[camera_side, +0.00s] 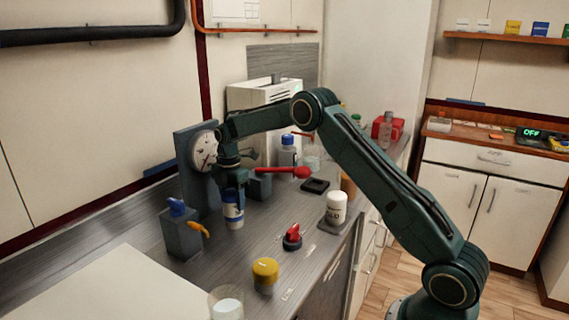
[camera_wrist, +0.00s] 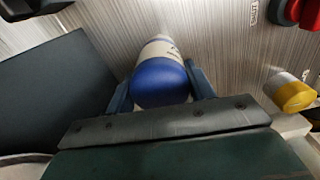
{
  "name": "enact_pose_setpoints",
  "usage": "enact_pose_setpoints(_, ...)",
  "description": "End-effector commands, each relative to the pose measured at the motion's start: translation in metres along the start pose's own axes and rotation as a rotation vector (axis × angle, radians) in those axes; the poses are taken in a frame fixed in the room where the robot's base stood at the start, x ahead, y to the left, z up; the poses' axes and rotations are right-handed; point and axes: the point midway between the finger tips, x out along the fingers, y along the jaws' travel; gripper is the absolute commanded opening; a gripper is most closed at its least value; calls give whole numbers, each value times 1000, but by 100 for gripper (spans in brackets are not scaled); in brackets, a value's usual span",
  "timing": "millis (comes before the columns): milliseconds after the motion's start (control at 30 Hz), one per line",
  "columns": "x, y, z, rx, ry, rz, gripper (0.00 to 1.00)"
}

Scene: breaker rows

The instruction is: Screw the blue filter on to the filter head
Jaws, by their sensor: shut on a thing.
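The blue filter (camera_side: 233,214) is a white canister with a blue band in the side view. In the wrist view its rounded blue end (camera_wrist: 160,82) faces the camera and its pale labelled body points away. My gripper (camera_side: 234,190) is shut around the filter, one finger on each side (camera_wrist: 160,88). The filter is upright, low over the counter; I cannot tell whether its base touches. A dark upright panel with a round white gauge (camera_side: 204,149) stands just behind my gripper. I cannot clearly make out the filter head; my arm covers part of that area.
A dark block (camera_side: 181,238) with a blue knob and yellow lever stands left of the filter. A yellow-topped jar (camera_side: 265,275), a red-handled valve (camera_side: 292,237) and a white-lidded jar (camera_side: 336,208) stand to the right. A blue-capped bottle (camera_side: 288,152) is behind. The counter (camera_side: 225,262) between is clear.

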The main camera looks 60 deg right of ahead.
Motion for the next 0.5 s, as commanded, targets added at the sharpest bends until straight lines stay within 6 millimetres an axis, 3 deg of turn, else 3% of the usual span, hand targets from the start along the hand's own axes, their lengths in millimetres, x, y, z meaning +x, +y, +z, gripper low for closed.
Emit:
enact_pose_setpoints(267,4,0,0,0,0,2,21)
enact_pose_setpoints(300,4,0,0,0,0,3,57)
enact_pose_setpoints(400,4,0,0,0,0,2,77)
enact_pose_setpoints(500,4,0,0,0,0,2,79)
